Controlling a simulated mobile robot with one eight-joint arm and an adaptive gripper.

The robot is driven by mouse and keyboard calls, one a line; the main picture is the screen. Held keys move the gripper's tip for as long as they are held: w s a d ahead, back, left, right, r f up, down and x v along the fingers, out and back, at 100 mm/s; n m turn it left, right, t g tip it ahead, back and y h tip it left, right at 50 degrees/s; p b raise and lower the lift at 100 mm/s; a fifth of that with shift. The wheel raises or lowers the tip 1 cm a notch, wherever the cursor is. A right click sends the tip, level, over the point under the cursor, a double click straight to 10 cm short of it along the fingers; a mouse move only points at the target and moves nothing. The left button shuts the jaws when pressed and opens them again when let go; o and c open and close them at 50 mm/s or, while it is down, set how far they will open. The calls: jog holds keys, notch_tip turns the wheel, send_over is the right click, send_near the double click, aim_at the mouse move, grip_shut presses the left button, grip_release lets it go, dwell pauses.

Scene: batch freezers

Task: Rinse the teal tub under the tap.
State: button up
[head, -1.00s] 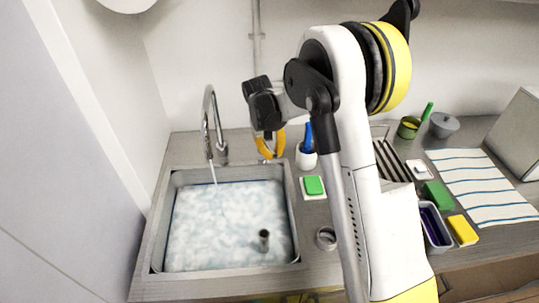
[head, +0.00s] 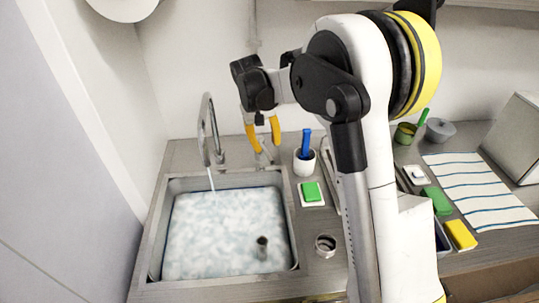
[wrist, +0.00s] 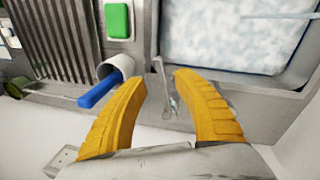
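I cannot make out a teal tub in either view; foam hides what lies in the sink (head: 295,262). The curved metal tap (head: 204,125) stands at the sink's back edge, and a stream of water (head: 211,179) falls from it into the foam. A small metal lever (head: 262,157) stands to the right of the tap; it also shows in the wrist view (wrist: 166,92). My gripper (head: 265,147) is open and empty, its yellow fingers pointing down above the lever. In the wrist view my gripper (wrist: 160,82) has its fingertips apart, with the lever between or just beyond them.
A white cup (head: 304,164) with a blue-handled brush (head: 306,142) stands close right of the gripper. A green sponge (head: 311,191) and a metal ring (head: 325,244) sit right of the sink. A dark post (head: 262,245) pokes from the foam. A striped cloth (head: 480,185) lies farther right.

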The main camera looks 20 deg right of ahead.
jog(key=shift+a+r, duration=0.2)
jog(key=shift+r, duration=0.8)
jog(key=shift+a+r, duration=0.2)
jog(key=shift+r, duration=0.75)
jog(key=s+r+t+b, duration=0.2)
jog(key=s+r+b, duration=0.15)
jog(key=s, duration=0.55)
jog(key=s+f+t+y+b, duration=0.1)
jog(key=s+f+t+b, duration=0.1)
jog(key=s, duration=0.7)
jog(key=s+f+t+y+b, duration=0.1)
jog(key=s+f+b, duration=0.3)
jog(key=s, duration=0.6)
jog(key=shift+f+m+t, duration=0.3)
jog(key=shift+f+t, duration=0.15)
jog(key=shift+t, duration=0.45)
jog(key=shift+s+f, duration=0.15)
jog(key=shift+s, duration=0.05)
jog(key=shift+c, duration=0.8)
